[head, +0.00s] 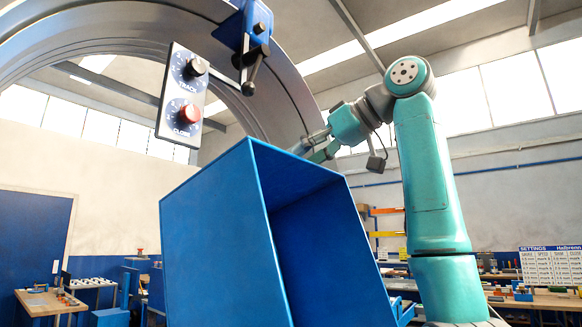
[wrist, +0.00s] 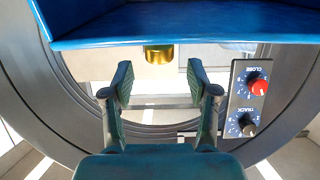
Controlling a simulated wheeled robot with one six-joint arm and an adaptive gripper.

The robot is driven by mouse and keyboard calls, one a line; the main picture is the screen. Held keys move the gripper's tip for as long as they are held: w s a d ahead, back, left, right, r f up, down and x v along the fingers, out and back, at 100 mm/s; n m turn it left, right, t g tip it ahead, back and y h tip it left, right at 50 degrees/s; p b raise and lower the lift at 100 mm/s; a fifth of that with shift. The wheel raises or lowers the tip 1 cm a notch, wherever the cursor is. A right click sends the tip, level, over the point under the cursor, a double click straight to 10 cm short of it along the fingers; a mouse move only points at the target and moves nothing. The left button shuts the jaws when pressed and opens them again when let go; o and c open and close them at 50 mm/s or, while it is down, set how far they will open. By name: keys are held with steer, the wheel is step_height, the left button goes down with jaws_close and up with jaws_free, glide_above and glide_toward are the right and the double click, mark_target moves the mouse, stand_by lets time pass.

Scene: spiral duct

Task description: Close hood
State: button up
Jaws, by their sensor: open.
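The hood looks to be the big blue box (head: 215,235) in front of the grey ring; its open, hollow side faces right in the head view. In the wrist view a blue panel (wrist: 180,25), apparently the same hood, crosses the top. My gripper (head: 312,147) is beside the hood's upper back edge in the head view, its tips partly hidden. In the wrist view my gripper (wrist: 157,82) is open with nothing between its fingers. A brass cylinder (wrist: 158,54) under the blue edge lies just beyond the fingertips, apart from them.
A control plate (head: 182,95) has a black TRACK knob (head: 196,67) and a red CLOSE knob (head: 190,113); it also shows right of my gripper in the wrist view (wrist: 246,98). A blue clamp with a lever (head: 250,45) sits on the ring (head: 290,90). Workbenches stand behind.

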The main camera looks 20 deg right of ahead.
steer(key=shift+x, duration=2.05)
jaws_close()
